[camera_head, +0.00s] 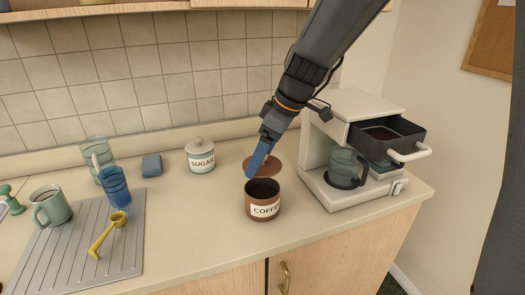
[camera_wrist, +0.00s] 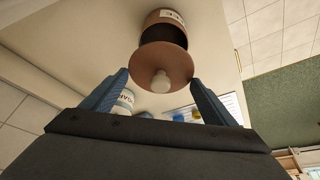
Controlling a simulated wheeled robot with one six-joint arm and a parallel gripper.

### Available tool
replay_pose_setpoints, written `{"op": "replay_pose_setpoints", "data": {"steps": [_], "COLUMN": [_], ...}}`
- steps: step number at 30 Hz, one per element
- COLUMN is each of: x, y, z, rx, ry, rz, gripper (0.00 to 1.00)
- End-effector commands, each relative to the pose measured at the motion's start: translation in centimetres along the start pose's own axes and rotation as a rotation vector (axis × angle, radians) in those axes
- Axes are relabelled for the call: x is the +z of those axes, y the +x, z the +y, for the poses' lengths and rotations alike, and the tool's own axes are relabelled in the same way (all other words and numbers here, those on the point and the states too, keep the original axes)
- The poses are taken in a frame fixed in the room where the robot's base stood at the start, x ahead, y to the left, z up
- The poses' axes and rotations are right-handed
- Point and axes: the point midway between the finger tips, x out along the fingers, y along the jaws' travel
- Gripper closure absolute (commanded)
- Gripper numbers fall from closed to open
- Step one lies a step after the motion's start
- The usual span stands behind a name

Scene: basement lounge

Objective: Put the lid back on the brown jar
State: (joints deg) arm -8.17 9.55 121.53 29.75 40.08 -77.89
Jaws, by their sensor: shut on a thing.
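The brown jar (camera_head: 262,209), labelled COFFEE, stands upright and open on the counter; its dark inside shows. It also shows upside down in the wrist view (camera_wrist: 151,34). The round brown lid (camera_head: 273,168) has a pale knob and shows in the wrist view (camera_wrist: 150,58). My gripper (camera_head: 256,166) is shut on the lid, with blue fingertips at opposite sides of it in the wrist view (camera_wrist: 160,77). The lid is behind the jar's mouth in the head view, apart from it and not seated. The far finger is mostly hidden in the head view.
A white SUGAR jar (camera_head: 200,156) stands behind left. A coffee machine (camera_head: 345,193) with its drawer (camera_head: 388,134) pulled out is close on the right. The counter before the jar is clear.

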Motion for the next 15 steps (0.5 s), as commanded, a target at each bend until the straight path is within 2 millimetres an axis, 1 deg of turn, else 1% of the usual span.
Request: {"op": "replay_pose_setpoints", "data": {"steps": [15], "x": [1.8], "y": [4.3], "z": [0.2], "rx": [0.001], "ry": [0.002], "rz": [0.000], "gripper": [0.41]}}
